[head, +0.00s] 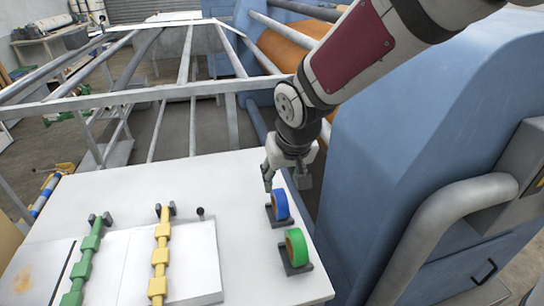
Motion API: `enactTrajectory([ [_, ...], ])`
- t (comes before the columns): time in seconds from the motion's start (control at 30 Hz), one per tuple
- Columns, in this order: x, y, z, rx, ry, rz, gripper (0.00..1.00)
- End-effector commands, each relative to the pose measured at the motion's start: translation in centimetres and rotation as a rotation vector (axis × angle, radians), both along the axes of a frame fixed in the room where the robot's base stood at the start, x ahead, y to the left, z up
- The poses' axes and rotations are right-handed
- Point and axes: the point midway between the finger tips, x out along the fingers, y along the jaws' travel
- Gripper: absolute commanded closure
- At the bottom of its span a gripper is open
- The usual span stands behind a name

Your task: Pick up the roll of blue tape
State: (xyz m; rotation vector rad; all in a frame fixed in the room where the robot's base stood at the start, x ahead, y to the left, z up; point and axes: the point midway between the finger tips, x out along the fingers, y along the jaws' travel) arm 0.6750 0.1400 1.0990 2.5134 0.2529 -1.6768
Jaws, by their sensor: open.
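The roll of blue tape (279,204) stands upright in a small dark holder (281,221) near the right edge of the white table. My gripper (284,183) is open, pointing down right above and behind the blue roll. One finger is to the left of the roll's top and the other is to the right, farther back. I cannot tell whether the fingers touch the roll.
A roll of green tape (296,247) stands in its own holder just in front of the blue one. Green (87,252) and yellow (160,255) segmented bars lie to the left on the white table (232,210). A blue machine housing (430,150) rises close on the right. Metal rails run behind the table.

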Motion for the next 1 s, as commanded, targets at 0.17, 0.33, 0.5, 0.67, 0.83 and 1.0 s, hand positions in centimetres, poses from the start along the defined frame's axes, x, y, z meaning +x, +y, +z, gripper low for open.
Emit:
enactTrajectory([
  [0.17, 1.3, 0.3, -3.6, -0.001, 0.005, 0.003, 0.53],
  [0.33, 2.2, 0.4, -5.7, -0.002, 0.004, 0.002, 0.53],
  [0.5, 2.5, 0.5, -6.5, -0.001, 0.002, 0.002, 0.53],
  [0.67, 2.9, 0.4, -8.5, -0.003, 0.005, 0.002, 0.53],
  [0.83, 3.7, 0.5, -10.6, -0.002, 0.003, 0.003, 0.53],
  [1.0, 4.1, 0.5, -11.3, -0.002, 0.002, 0.001, 0.53],
])
